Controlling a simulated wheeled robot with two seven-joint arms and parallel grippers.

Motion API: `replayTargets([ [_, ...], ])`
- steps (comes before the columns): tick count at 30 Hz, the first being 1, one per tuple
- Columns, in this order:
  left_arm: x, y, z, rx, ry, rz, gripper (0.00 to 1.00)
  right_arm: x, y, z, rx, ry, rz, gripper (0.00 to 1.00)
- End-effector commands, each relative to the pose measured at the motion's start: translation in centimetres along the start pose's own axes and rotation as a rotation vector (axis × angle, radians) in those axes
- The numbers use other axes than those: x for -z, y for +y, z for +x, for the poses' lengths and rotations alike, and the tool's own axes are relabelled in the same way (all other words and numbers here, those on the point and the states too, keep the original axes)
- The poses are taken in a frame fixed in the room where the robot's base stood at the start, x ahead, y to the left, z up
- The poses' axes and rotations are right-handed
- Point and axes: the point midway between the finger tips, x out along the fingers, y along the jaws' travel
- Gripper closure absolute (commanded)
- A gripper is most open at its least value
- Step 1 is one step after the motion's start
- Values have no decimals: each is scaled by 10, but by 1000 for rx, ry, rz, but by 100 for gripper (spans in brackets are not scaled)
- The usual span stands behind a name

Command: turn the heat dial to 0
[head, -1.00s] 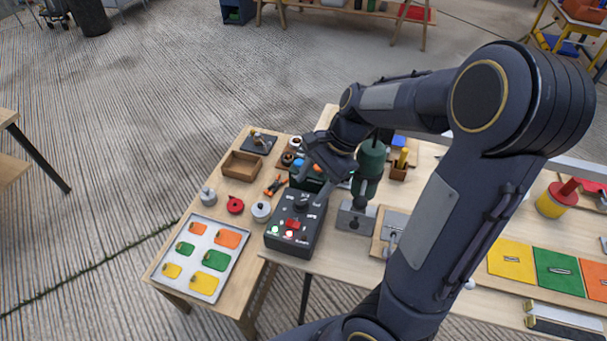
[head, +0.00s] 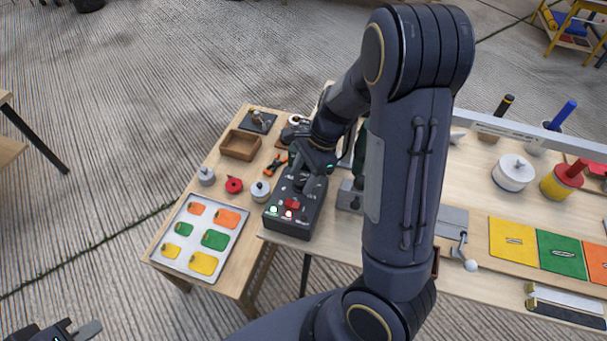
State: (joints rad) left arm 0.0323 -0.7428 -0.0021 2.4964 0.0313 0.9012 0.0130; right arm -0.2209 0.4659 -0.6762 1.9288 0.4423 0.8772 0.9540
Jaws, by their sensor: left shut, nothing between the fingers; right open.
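The dark control box (head: 283,228) stands at the table's front left corner. Its black heat dial (head: 301,184) is on the upper part of the sloped face, partly hidden by my gripper. My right gripper (head: 305,178) is open, with its fingers down at the dial. I cannot tell whether they touch it. The dial's pointer and its printed marks are too small or too covered to read. My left gripper (head: 88,330) is shut and empty, far from the box at the lower left edge, partly cut off.
The box also carries a red switch (head: 291,204) and a lit green lamp (head: 273,210). A tray (head: 176,262) with coloured tags and a wooden box (head: 239,145) lie to the left. My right arm hides the table's middle.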

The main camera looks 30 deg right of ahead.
Motion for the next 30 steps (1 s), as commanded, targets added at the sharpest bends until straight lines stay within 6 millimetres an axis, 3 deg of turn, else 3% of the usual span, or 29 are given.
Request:
replayTargets([
  [5,0,0,0,0,0,0,100,0,0,0,0,0,0,49],
  [15,0,0,0,0,0,0,100,0,0,0,0,-1,-1,93],
  [30,3,2,-5,0,0,0,100,-1,-2,-2,-57,-1,-136,93],
])
